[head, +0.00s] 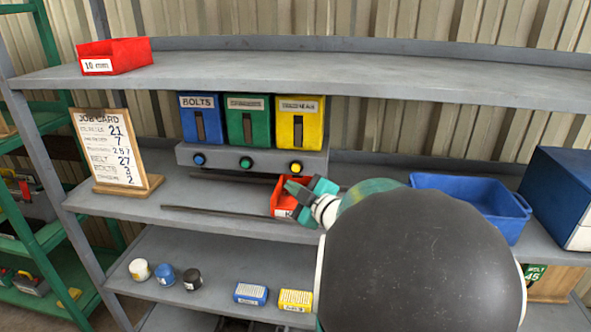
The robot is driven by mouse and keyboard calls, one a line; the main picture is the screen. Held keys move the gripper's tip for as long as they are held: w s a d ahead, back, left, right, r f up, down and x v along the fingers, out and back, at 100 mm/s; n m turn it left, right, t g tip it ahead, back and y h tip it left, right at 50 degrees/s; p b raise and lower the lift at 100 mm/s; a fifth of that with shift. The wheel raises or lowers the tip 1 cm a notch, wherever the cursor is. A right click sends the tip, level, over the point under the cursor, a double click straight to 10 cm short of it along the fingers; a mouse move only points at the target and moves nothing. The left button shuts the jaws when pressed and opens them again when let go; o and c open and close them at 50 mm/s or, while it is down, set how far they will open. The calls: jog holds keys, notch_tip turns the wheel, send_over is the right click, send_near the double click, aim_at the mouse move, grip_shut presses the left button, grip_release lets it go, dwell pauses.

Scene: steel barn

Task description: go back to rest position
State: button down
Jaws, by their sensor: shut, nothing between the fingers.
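My gripper (311,190) is at the middle of the shelf unit, in front of the middle shelf. Its teal fingers look shut, with nothing seen between them. A red bin (281,197) sits behind and beside the fingers, partly hidden by them; I cannot tell whether they touch it. My dark arm link fills the lower right of the view and hides part of the shelves.
Blue (201,119), green (248,121) and yellow (299,123) dispensers stand above a row of buttons. A job card (108,148) is left, a blue tray (468,203) right. The upper shelf (330,72) holds another red bin (114,56). Small containers sit on the lower shelf (215,262).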

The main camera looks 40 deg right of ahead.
dwell(0.3)
jog(key=a+r+m+g+h, duration=0.2)
jog(key=a+m+g+h, duration=0.3)
jog(key=a, duration=0.5)
jog(key=s+a+f+m+g+y, duration=0.1)
jog(key=s+a+f+g+y, duration=0.1)
jog(key=s+a, duration=0.5)
jog(key=s+a+f+m+g+y, duration=0.2)
jog(key=s+a, duration=0.5)
jog(key=a, duration=0.6)
jog(key=f+g+y, duration=0.1)
jog(key=g+y, duration=0.1)
jog(key=y, duration=0.1)
jog(key=shift+s+a+f, duration=0.15)
jog(key=shift+s, duration=0.1)
